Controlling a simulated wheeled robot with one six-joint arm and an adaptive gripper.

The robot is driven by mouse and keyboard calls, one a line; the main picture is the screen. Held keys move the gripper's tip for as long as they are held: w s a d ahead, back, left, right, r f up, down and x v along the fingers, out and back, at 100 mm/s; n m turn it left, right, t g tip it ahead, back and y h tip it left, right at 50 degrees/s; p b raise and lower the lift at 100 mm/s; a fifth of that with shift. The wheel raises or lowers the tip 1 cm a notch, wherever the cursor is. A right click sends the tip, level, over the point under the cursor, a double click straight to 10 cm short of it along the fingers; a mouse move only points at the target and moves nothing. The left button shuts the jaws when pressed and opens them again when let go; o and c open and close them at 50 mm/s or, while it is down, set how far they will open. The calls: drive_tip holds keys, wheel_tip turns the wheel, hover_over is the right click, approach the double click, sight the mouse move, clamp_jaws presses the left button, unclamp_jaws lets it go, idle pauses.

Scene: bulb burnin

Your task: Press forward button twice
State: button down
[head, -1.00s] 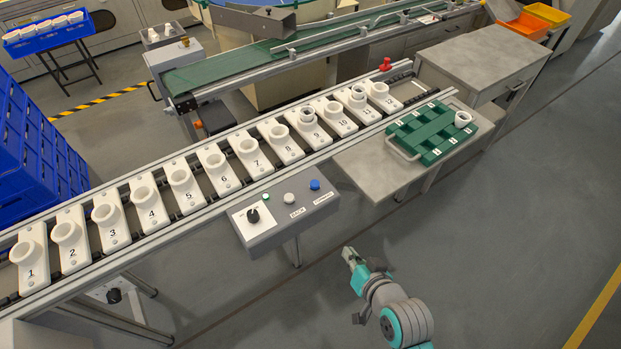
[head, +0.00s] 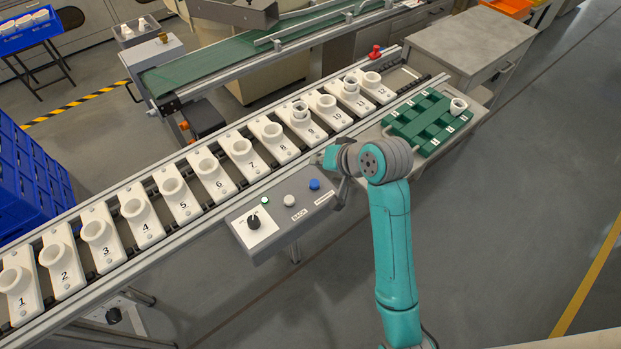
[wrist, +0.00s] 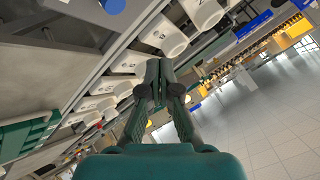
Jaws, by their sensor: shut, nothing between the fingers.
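The blue forward button (head: 314,184) is on the right end of the grey sloped control box (head: 270,228), beside the white back button (head: 289,200). A blue round cap at the top of the wrist view looks like the same button (wrist: 112,5). My gripper (head: 319,158) is by the conveyor rail, just beyond the blue button in the head view and apart from it. In the wrist view its fingers (wrist: 157,68) are together and empty. The fingertips are small in the head view, so their height over the box is hard to tell.
A black selector knob (head: 253,221) and a green button (head: 265,200) are on the box's left part. Numbered white holders (head: 206,168) line the conveyor behind it. A green tray (head: 404,131) is on the right. Open floor (head: 500,230) lies at the right.

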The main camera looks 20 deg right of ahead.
sight(316, 184)
drive_tip(key=shift+w+r, duration=0.5)
drive_tip(key=shift+r, duration=0.1)
drive_tip(key=shift+f, duration=4.4)
drive_tip(key=shift+f, duration=0.15)
drive_tip(key=shift+f, duration=0.3)
